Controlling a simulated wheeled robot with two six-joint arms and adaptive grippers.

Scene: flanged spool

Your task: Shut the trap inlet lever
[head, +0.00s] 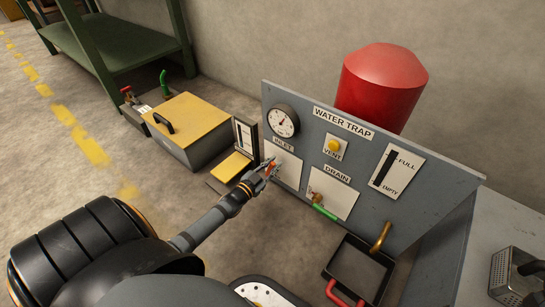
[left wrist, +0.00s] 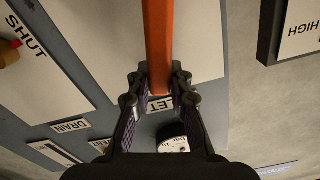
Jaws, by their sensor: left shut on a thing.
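The grey water trap panel (head: 445,192) stands in front of the wall. The inlet lever (head: 271,166) is orange and sits on a white plate marked INLET on the panel's left part. My left gripper (head: 268,170) is at this lever and shut on it, hiding much of it in the head view. In the left wrist view the orange lever (left wrist: 159,42) runs as a long bar from the top edge down between the fingers of the left gripper (left wrist: 159,82). The lever's pivot is not clear in either view. My right gripper is not in view.
Right of the inlet are a green drain lever (head: 325,212) and a yellow vent button (head: 334,147). A round gauge (head: 283,120) is above it. A dark tray (head: 377,245) lies below the drain outlet. A yellow-topped box (head: 190,120) stands at left on open floor.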

